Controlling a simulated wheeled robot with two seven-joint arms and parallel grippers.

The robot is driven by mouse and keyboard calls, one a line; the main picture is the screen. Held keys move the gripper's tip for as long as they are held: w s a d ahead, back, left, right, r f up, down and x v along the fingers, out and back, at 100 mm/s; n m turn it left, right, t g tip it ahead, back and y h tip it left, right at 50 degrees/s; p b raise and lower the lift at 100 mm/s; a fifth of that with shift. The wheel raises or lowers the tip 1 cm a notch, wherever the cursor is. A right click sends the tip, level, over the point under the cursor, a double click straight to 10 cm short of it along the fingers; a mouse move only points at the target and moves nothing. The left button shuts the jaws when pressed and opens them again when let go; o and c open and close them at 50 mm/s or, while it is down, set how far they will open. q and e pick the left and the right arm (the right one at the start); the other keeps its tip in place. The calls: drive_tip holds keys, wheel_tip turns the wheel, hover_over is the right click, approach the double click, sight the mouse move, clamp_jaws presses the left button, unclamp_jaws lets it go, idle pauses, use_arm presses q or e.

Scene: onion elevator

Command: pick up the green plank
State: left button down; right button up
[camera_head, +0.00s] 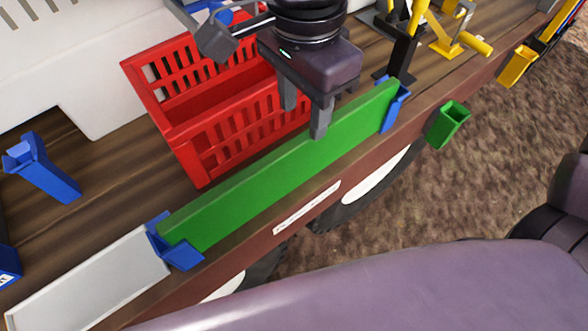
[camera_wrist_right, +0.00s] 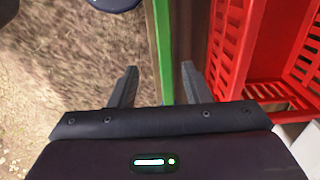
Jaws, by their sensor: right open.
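The green plank (camera_head: 280,170) stands on its long edge along the near edge of a wooden deck. Blue brackets hold its left end (camera_head: 172,241) and right end (camera_head: 396,104). My right gripper (camera_head: 304,112) is open above the plank's middle, one finger on each side of it. In the right wrist view the plank (camera_wrist_right: 162,45) shows as a narrow green strip between the open fingers (camera_wrist_right: 158,85). My left gripper is not in view.
A red crate (camera_head: 180,125) stands close behind the plank and also fills the right of the wrist view (camera_wrist_right: 235,50). A green holder (camera_head: 448,124) hangs off the deck edge. A blue post (camera_head: 45,170) stands at far left.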

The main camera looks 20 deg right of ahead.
sight(296, 141)
drive_tip(key=shift+s+f+b, duration=0.1)
drive_tip(key=shift+f+b, duration=0.25)
drive_tip(key=shift+f, duration=1.5)
drive_tip(key=shift+w+a+f+p, duration=0.1)
drive_tip(key=shift+w+f+p, duration=0.05)
drive_tip(key=shift+f, duration=0.75)
drive_tip(key=shift+w+a+f+p, duration=0.1)
drive_tip(key=shift+f+p, duration=0.05)
drive_tip(key=shift+f, duration=0.75)
drive_tip(key=shift+w+a+f+p, duration=0.1)
drive_tip(key=shift+w+f+p, duration=0.05)
drive_tip(key=shift+f, duration=0.75)
clamp_jaws()
drive_tip(key=shift+r, duration=0.1)
